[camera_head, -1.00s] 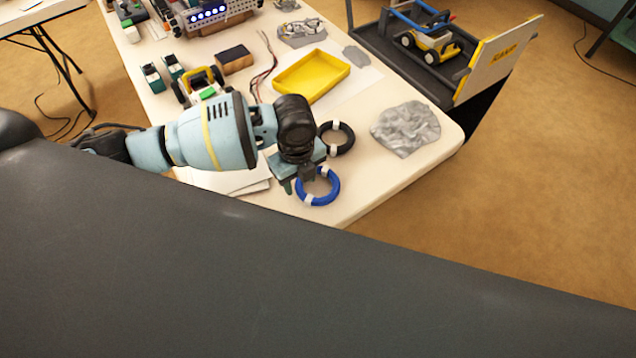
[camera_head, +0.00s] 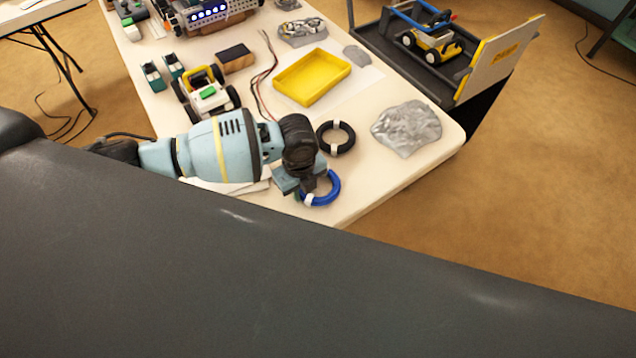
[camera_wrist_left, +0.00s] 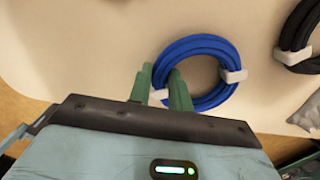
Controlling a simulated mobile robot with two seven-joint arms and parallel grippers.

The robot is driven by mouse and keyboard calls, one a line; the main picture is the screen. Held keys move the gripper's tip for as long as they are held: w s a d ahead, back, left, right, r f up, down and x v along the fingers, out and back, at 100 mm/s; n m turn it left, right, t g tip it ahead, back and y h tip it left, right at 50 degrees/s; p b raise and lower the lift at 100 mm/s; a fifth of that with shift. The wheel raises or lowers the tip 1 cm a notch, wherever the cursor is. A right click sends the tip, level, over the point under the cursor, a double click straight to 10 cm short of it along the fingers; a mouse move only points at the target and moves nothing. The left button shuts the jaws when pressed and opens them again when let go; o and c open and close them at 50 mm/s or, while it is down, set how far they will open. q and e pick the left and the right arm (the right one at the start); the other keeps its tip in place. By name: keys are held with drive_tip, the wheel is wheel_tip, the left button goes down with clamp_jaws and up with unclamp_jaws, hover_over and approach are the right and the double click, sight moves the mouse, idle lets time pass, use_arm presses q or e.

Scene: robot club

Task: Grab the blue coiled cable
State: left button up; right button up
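The blue coiled cable (camera_head: 333,186) lies on the table near its front corner, with white ties around it. It also shows in the left wrist view (camera_wrist_left: 205,43). My left gripper (camera_head: 303,195) is down at the coil's left side and hides part of it in the head view. In the left wrist view, my left gripper's two green fingers (camera_wrist_left: 160,82) stand apart, one outside the ring and one inside, with the coil's left side between them. I cannot tell whether they touch it. My right gripper is not in view.
A black coiled cable (camera_head: 350,138) lies just behind the blue one. Crumpled silver foil (camera_head: 407,128) is to its right, and a yellow tray (camera_head: 345,72) is farther back. A toy vehicle (camera_head: 208,98) stands behind my left arm. The table's front edge is close.

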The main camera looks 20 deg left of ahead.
use_arm(q)
clamp_jaws()
drive_tip(key=shift+r, duration=0.15)
drive_tip(key=shift+r, duration=0.6)
wheel_tip(320, 180, up, 2)
drive_tip(key=shift+w+r, duration=0.1)
drive_tip(key=shift+r, duration=0.1)
drive_tip(key=s+a, duration=0.2)
drive_tip(key=a, duration=0.3)
drive_tip(key=s+a, duration=0.2)
drive_tip(key=a, duration=0.3)
drive_tip(key=s+a+r, duration=0.1)
drive_tip(key=a, duration=0.4)
drive_tip(key=shift+s+r+b, duration=0.1)
drive_tip(key=shift+s+b, duration=0.25)
drive_tip(key=shift+s, duration=0.05)
